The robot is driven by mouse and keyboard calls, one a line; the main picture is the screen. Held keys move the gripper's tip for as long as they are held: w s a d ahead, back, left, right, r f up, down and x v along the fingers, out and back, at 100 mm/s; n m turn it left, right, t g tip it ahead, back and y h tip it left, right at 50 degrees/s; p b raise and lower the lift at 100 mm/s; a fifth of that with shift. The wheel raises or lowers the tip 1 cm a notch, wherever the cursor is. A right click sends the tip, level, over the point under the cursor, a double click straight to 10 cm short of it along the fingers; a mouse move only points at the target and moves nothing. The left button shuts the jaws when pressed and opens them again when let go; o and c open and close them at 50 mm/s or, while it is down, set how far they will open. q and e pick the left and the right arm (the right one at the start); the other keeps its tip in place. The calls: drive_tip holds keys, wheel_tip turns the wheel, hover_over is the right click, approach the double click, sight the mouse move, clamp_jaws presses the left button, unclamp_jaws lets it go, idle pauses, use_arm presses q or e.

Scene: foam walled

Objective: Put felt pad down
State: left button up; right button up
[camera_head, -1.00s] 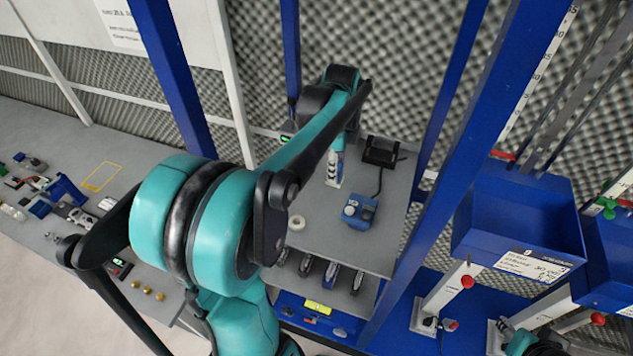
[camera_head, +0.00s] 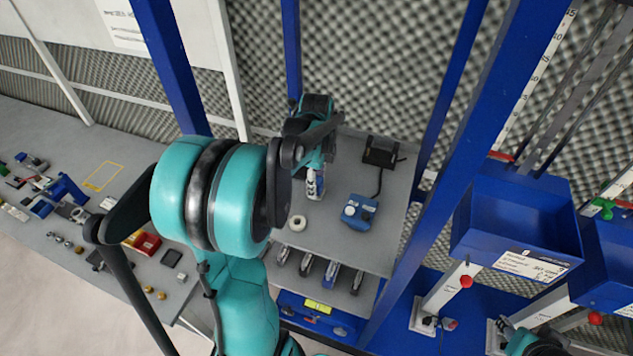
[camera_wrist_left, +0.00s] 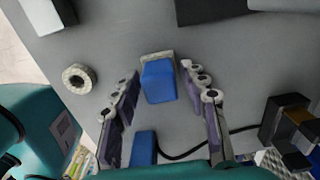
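The felt pad (camera_wrist_left: 158,80) shows in the left wrist view as a blue block with a pale grey-white layer at its far side. In the head view my left gripper (camera_head: 315,188) points down over the grey shelf top (camera_head: 335,238), left of the blue device; the pad is not clear there. How high the pad is above the surface I cannot tell.
A white ring (camera_head: 297,223) lies near the shelf's left edge. The blue device (camera_head: 359,210) is cabled to a black box (camera_head: 380,151) at the back. Several tools stand along the front edge. A blue post (camera_head: 455,190) rises on the right.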

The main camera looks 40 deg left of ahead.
sight(318, 181)
use_arm(q)
drive_tip(key=shift+f, duration=0.2)
drive_tip(key=r, duration=0.7)
drive_tip(key=shift+s+d+r+b, duration=0.15)
drive_tip(key=shift+d+r+b, duration=0.05)
drive_tip(key=shift+d+b, duration=0.1)
drive_tip(key=shift+a+r, duration=0.1)
drive_tip(key=shift+r, duration=0.15)
